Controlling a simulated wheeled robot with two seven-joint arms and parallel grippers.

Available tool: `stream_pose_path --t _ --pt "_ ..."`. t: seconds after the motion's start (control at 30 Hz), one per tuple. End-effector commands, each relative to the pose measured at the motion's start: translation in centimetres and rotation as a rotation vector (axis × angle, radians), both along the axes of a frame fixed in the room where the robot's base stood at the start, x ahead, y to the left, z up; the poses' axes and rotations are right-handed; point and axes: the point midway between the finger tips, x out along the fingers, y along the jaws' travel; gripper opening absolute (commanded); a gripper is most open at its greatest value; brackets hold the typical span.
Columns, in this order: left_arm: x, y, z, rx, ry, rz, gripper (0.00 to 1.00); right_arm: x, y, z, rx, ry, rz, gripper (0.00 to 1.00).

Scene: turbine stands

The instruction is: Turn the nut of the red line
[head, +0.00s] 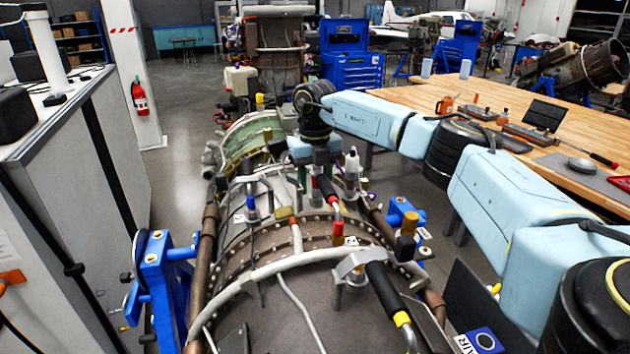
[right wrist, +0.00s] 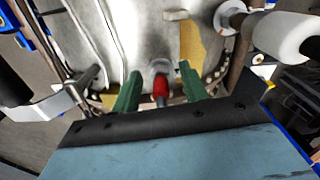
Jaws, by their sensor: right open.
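The red line is a short line on top of the turbine engine (head: 262,240), with a dark and red upper part (head: 326,190) and a red nut (head: 338,234) at its lower end. My right gripper (head: 320,165) is above the engine beside the line's upper end. In the right wrist view, the two green fingers of my right gripper (right wrist: 158,72) are apart. A red fitting (right wrist: 160,87) shows between them, with a gap on each side. I cannot tell which end of the line this fitting is. My left gripper is not in view.
A similar line with a blue fitting (head: 251,203) stands to the left. A white bottle-shaped part (head: 352,165) is close on the right. A pale curved pipe (head: 270,268) and a black cylinder (head: 385,290) lie nearer me. A wooden workbench (head: 450,93) stands at right.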

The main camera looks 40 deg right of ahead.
Motion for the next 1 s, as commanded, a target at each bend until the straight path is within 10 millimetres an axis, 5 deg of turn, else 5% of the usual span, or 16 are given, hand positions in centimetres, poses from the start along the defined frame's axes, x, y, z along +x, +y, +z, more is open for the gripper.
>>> stream_pose_path --t 0.17,0.63,1.0 --pt "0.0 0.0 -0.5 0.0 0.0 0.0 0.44 0.1 0.0 1.8 0.0 -0.005 0.0 0.44" --pt "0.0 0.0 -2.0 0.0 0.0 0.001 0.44 0.1 0.0 11.6 0.001 -0.004 -0.002 0.44" --pt "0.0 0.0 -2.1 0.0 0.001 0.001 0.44 0.0 0.0 13.4 0.001 0.0 0.0 0.44"
